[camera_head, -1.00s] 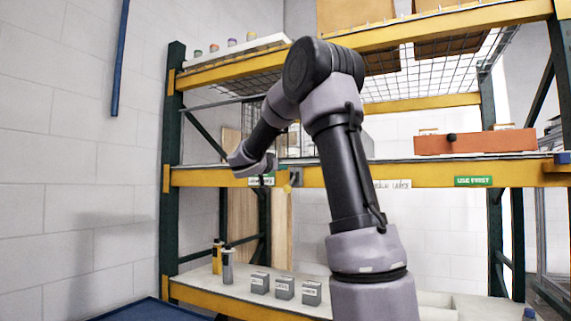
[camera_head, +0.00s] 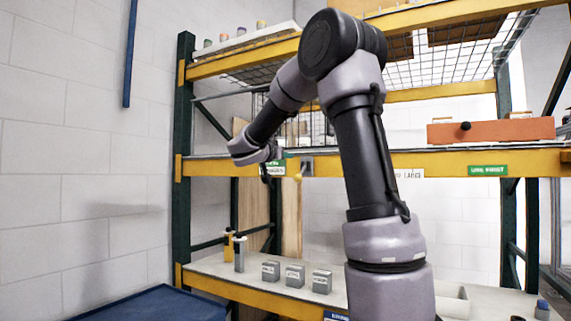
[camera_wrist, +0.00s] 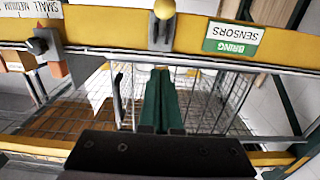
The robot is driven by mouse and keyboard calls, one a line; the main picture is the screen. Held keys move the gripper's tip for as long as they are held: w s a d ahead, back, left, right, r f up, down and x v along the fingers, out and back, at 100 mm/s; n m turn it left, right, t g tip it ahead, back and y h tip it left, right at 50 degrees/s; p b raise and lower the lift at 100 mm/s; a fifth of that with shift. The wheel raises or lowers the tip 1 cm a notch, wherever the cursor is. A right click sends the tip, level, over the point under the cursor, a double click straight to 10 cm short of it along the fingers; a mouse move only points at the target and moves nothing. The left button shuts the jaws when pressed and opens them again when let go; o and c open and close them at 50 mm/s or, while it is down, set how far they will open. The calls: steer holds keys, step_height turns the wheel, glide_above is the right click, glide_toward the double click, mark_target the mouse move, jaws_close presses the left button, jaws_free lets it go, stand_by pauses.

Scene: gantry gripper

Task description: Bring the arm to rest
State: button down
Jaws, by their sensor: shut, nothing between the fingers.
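My arm rises from the lower right in the head view, bends at an elbow near the top shelf, and reaches down to the left. My gripper (camera_head: 266,174) hangs in front of the middle beam of the rack (camera_head: 350,163), beside a green sign (camera_head: 276,169). It is small there. In the wrist view my gripper (camera_wrist: 161,85) shows as a dark body at the bottom, with narrow fingers close together and nothing held.
A yellow knob (camera_head: 298,177) sticks out from the beam near my gripper. An orange box (camera_head: 490,130) stands on the middle shelf. Several grey boxes (camera_head: 295,276) and two bottles (camera_head: 239,254) stand on the lower shelf. A blue surface (camera_head: 150,303) is at the lower left.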

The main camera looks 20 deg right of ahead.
steer(key=s+f+n+g+y, duration=0.1)
steer(key=s+f+g+y, duration=0.3)
steer(key=s, duration=0.6)
steer(key=s+f+n+g+y, duration=0.1)
steer(key=s+f+y, duration=0.1)
steer(key=s+f, duration=0.55)
steer(key=s+a+f+n+y, duration=0.2)
steer(key=s+a+y, duration=0.3)
steer(key=s+a, duration=0.2)
steer(key=s+a+f+n+t+y, duration=0.1)
steer(key=s+a+f+n+y, duration=0.1)
steer(key=s+a+y, duration=0.3)
steer(key=s+a+f, duration=0.1)
steer(key=s+a, duration=0.1)
steer(key=s, duration=0.2)
steer(key=shift+s+a, duration=0.2)
steer(key=shift+a, duration=0.1)
steer(key=c, duration=1.5)
jaws_free()
steer(key=shift+c, duration=0.2)
